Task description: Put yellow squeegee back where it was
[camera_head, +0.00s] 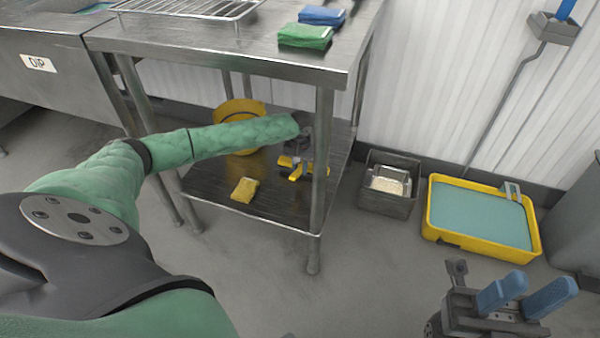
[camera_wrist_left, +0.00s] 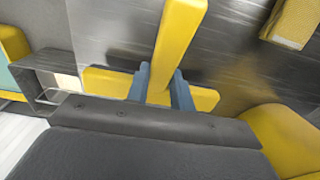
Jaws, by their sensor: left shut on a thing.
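The yellow squeegee (camera_head: 295,174) is at the lower shelf of the steel table, partly hidden by my left gripper and a table leg. In the left wrist view the squeegee (camera_wrist_left: 181,40) shows as a yellow T, its bar crossing beneath the fingers. My left gripper (camera_wrist_left: 160,88) is shut on it, one blue finger on each side of the stem. I cannot tell whether the squeegee touches the shelf. My right gripper (camera_head: 527,296) is open and empty over the floor at the lower right.
A yellow bucket (camera_head: 228,109) stands on the lower shelf (camera_head: 275,205) behind my left arm, and a yellow sponge (camera_head: 245,190) lies near the front edge. A grey bin (camera_head: 386,202) and yellow tray (camera_head: 483,246) stand right of the table.

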